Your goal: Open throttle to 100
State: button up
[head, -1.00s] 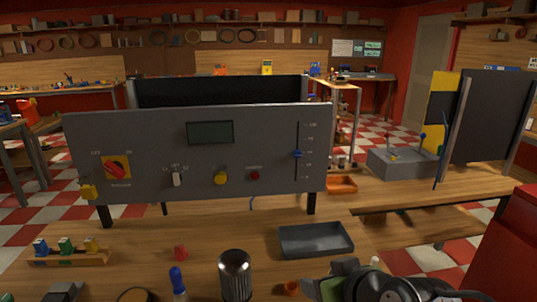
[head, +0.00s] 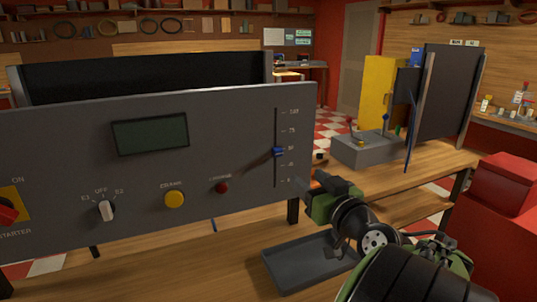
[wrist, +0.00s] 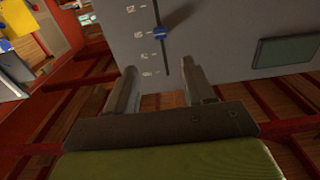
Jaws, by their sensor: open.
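The throttle is a blue slider knob (head: 278,152) in a vertical slot at the right end of the grey control panel (head: 60,150). It sits near the middle of the scale, about the 50 mark; 100 is at the top. My gripper (head: 313,184) is below and right of the knob, by the panel's lower right corner, apart from the knob. In the wrist view the two fingers (wrist: 160,78) are spread with nothing between them. The blue knob (wrist: 160,33) shows beyond the fingertips there.
The panel also carries a dark display (head: 150,134), a yellow crank button (head: 174,199), a red button (head: 222,187) and a selector (head: 106,210). A dark tray (head: 300,264) lies under my arm. A grey box with levers (head: 365,148) stands on the bench at right.

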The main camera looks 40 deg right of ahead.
aim_at(279, 153)
jog(key=p+x, duration=0.2)
jog(key=x, duration=1.2)
jog(key=shift+w, duration=0.4)
grip_shut()
